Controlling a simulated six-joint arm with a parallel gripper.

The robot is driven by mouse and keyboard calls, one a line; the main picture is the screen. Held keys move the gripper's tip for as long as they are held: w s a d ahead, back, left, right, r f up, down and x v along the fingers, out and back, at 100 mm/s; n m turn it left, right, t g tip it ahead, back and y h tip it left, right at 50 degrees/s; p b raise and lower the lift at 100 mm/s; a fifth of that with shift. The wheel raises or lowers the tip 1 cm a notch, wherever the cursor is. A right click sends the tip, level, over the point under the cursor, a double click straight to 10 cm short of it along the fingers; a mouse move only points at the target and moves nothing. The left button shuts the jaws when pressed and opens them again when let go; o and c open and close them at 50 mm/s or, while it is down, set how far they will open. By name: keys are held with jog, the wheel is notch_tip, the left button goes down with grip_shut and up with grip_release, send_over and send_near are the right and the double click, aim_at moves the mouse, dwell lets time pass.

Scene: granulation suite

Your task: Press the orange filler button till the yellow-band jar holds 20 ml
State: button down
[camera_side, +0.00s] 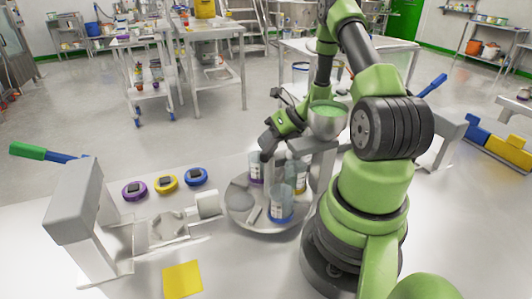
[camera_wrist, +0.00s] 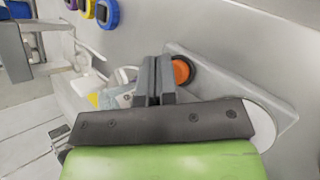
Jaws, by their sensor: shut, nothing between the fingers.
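The orange button (camera_wrist: 181,71) shows in the wrist view on a pale grey plate; it is hidden in the side view. My gripper (camera_wrist: 158,66) is shut and empty, its fingertips just left of the button; I cannot tell if they touch. It also shows in the side view (camera_side: 267,153), in front of the filler. The filler has a metal bowl (camera_side: 328,123) of green material on top. Several clear jars stand on a round grey turntable (camera_side: 240,213). A small yellow patch (camera_wrist: 93,99) beside the fingers may be the yellow-band jar; its fill level cannot be read.
A blue-band jar (camera_side: 281,204) and a purple-band jar (camera_side: 257,170) stand close below my gripper. Purple (camera_side: 134,190), yellow (camera_side: 166,183) and blue (camera_side: 196,177) lids lie left. A grey stand (camera_side: 77,215) and yellow note (camera_side: 182,279) are further left and front.

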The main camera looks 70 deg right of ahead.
jog(key=shift+f, duration=0.45)
dwell(0.3)
jog(key=shift+r, duration=0.95)
jog(key=shift+r, duration=2.5)
